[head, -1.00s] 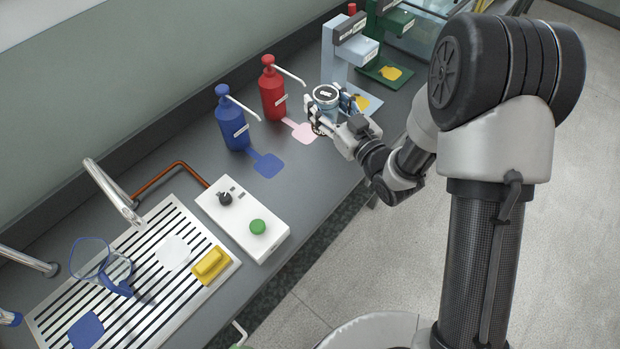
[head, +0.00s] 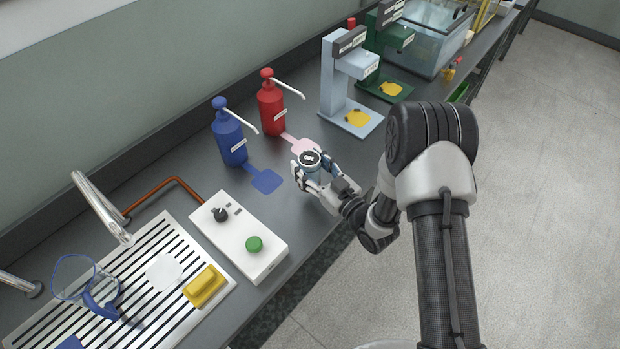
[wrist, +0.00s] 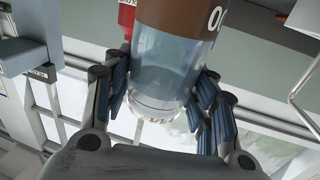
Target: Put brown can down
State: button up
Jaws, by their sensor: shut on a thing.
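The can (head: 310,158) has a pale rim and a dark mark on its top in the head view. In the wrist view the can (wrist: 172,68) shows a clear, blue-grey body with a brown band bearing partly cut-off white lettering. My gripper (head: 312,172) is shut on the can, with one finger on each side of its body. The can looks upright over the grey counter, just in front of the pink patch (head: 302,147). Whether its base touches the counter is hidden by my gripper.
A red pump bottle (head: 271,105) and a blue pump bottle (head: 229,137) stand behind, with a blue patch (head: 266,181) to the left. A white control box (head: 238,235) is nearer. A light-blue seamer (head: 335,85) and green seamer (head: 388,45) stand farther right.

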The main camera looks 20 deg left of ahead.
jog(key=shift+f+b, duration=0.65)
jog(key=shift+f, duration=1.5)
jog(key=shift+f, duration=0.25)
jog(key=o, duration=1.3)
jog(key=shift+c, duration=0.2)
jog(key=shift+r, duration=0.1)
jog(key=shift+r, duration=0.2)
jog(key=p+v, duration=0.2)
jog(key=v, duration=1)
